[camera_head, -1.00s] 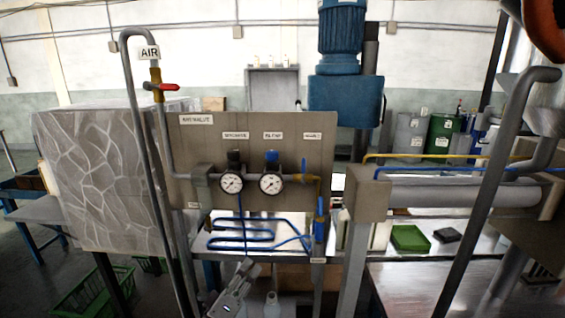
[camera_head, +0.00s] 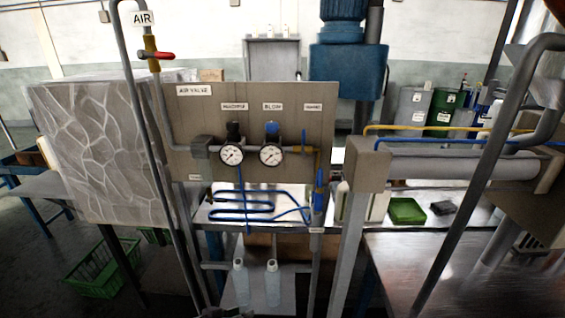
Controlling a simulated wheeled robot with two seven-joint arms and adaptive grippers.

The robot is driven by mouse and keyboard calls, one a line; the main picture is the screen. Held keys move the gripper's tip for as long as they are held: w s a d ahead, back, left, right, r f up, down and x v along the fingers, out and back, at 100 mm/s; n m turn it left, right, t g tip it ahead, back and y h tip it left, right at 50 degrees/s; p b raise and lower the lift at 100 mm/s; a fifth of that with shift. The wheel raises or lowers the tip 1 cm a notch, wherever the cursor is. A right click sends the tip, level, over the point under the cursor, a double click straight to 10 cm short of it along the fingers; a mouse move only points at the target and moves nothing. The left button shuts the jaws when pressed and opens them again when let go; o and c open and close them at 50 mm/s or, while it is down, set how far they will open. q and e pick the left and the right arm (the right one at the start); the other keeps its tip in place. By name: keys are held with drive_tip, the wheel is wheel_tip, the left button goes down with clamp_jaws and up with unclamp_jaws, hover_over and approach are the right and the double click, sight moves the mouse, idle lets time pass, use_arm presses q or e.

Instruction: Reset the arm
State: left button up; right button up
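Neither of my grippers shows clearly; only a small dark piece at the bottom edge, left of centre, may be part of my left arm. Two pale bottles, a left one (camera_head: 240,284) and a right one (camera_head: 272,284), stand upright on a low shelf under the panel. The grey air valve panel (camera_head: 205,120) carries a left gauge (camera_head: 231,155) and a right gauge (camera_head: 270,155). A red valve handle (camera_head: 160,55) sits on the air pipe at the left.
A stone-patterned block (camera_head: 100,150) stands at left, with a green crate (camera_head: 95,272) on the floor below. A grey post (camera_head: 348,250) and a slanted pipe (camera_head: 490,150) stand at right. A green tray (camera_head: 407,210) lies on the bench. The metal table (camera_head: 450,270) is mostly clear.

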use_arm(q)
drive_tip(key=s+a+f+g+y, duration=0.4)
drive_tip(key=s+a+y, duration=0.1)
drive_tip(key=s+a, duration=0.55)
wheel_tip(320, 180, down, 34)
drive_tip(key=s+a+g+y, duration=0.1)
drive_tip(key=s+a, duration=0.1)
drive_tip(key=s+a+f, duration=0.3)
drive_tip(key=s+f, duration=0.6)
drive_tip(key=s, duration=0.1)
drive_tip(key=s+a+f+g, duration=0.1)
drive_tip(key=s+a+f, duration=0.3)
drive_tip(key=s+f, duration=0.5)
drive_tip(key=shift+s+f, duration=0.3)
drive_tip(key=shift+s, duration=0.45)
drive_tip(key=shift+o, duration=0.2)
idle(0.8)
